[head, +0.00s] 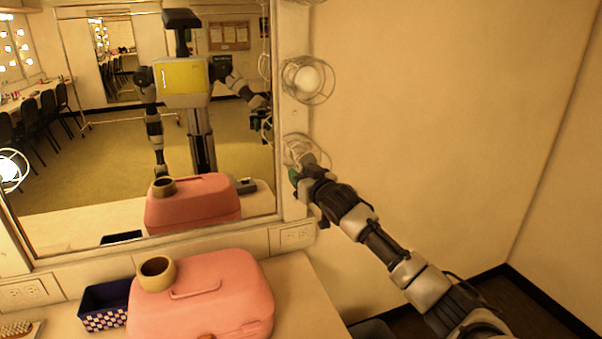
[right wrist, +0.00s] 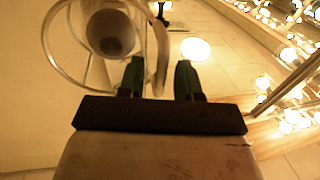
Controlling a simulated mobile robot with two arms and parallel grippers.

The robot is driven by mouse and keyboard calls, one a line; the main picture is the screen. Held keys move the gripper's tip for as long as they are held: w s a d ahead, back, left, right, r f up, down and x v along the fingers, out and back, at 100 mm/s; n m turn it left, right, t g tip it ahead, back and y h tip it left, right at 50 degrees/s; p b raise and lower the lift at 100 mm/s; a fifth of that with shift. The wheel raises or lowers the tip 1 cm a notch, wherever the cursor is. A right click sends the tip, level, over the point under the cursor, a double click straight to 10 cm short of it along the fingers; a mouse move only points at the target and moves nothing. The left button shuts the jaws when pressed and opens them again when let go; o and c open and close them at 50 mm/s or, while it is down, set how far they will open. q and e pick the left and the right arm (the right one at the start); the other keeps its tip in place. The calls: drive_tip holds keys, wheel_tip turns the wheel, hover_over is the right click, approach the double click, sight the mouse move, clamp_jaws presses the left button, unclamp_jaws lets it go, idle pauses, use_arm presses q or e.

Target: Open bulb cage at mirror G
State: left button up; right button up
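The mirror (head: 100,190) fills the left of the head view. On its right post, a wire bulb cage (head: 322,95) surrounds an unlit bulb (head: 308,79), and a lower cage (head: 291,139) is partly hidden by my right gripper (head: 297,174). In the right wrist view, a cage (right wrist: 52,45) rings a dull bulb (right wrist: 110,32). The right gripper (right wrist: 160,78) has its fingers apart there, and the cage's curved wire runs between them in the picture; I cannot tell whether they touch. I cannot read a mirror letter. My left gripper is not directly in view.
A pink case (head: 235,290) stands on the counter (head: 310,300) with a tan ring-shaped cup (head: 157,273) on it. A dark blue checkered basket (head: 104,306) is beside it. A lit caged bulb (head: 9,170) is on the left post. The wall right of the mirror is bare.

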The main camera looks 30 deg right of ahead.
drive_tip(key=shift+w, duration=0.1)
clamp_jaws()
idle(0.4)
